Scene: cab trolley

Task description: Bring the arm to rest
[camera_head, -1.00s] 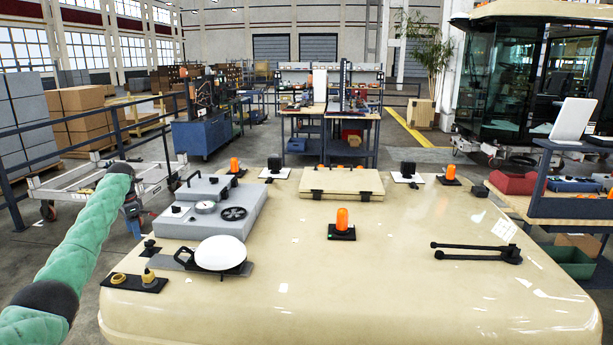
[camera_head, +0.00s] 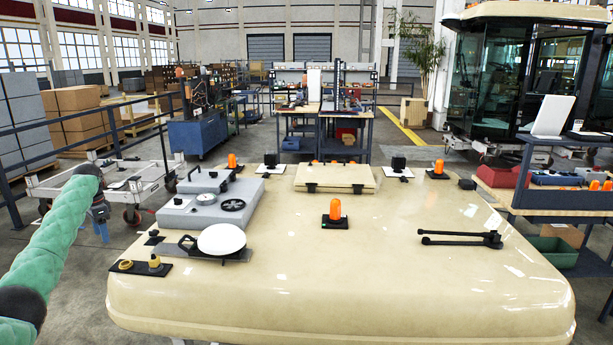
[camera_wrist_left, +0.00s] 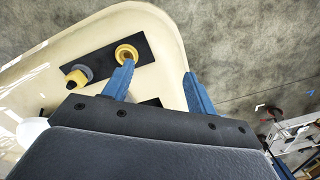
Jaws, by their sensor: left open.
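My left arm (camera_head: 55,240), in a green padded sleeve, comes in from the left in the head view. Its gripper (camera_head: 101,228) points down past the left edge of the cream cab roof (camera_head: 390,270), apart from it. In the left wrist view the two blue fingers (camera_wrist_left: 158,75) are spread with nothing between them. Below them show the roof's rounded corner (camera_wrist_left: 165,35) and a black plate with a yellow ring (camera_wrist_left: 126,54) and a yellow-topped knob (camera_wrist_left: 76,78). My right gripper is not in view.
The roof carries a grey unit (camera_head: 205,210), a white dish (camera_head: 221,239), an orange beacon (camera_head: 335,209), a tan hatch (camera_head: 337,178) and a black bracket (camera_head: 460,239). A white trolley (camera_head: 125,180) stands behind the gripper. Grey floor (camera_head: 75,310) lies left of the roof.

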